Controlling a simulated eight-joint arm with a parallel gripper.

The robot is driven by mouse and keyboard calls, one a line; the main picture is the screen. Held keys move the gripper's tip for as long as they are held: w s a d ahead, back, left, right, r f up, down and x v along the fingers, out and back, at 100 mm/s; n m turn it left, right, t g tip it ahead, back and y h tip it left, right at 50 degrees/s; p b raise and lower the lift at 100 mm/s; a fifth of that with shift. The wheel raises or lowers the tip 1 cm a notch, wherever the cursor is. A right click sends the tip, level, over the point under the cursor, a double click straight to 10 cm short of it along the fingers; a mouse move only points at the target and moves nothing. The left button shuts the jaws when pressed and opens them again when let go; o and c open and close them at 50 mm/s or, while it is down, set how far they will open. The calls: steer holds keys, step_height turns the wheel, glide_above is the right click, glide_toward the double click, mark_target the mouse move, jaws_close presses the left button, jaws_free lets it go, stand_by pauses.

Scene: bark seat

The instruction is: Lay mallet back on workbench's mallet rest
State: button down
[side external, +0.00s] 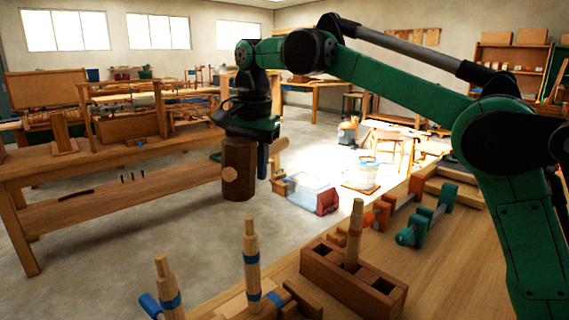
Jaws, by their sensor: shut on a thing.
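The gripper points down; one blue finger shows, and the exact grip is partly hidden. I cannot tell which fixture on the workbench is the mallet rest.
On the near workbench stand a compartmented wooden box (325,273) with an upright peg, two more banded upright pegs (251,265) (168,285), and a teal clamp (425,222). Another bench (115,160) stands at left. The workbench's right front is clear.

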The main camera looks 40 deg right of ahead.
steer(key=s+d+f+n, duration=0.2)
steer(key=d+f+n, duration=0.25)
steer(key=d, duration=0.45)
steer(key=s+d+f+n, duration=0.25)
steer(key=d+f, duration=0.25)
steer(key=d, duration=0.3)
steer(key=s+d+f+n, duration=0.6)
steer(key=s, duration=0.4)
steer(key=shift+w+a+f, duration=0.1)
steer(key=shift+f, duration=1.8)
steer(key=shift+w+f, duration=0.1)
steer(key=shift+f, duration=1.75)
steer(key=shift+f, duration=0.25)
steer(key=c, duration=0.5)
jaws_free()
steer(key=shift+s+r, duration=0.2)
steer(key=shift+r, duration=1.2)
steer(key=shift+s+r, duration=0.15)
steer(key=shift+r, duration=1.25)
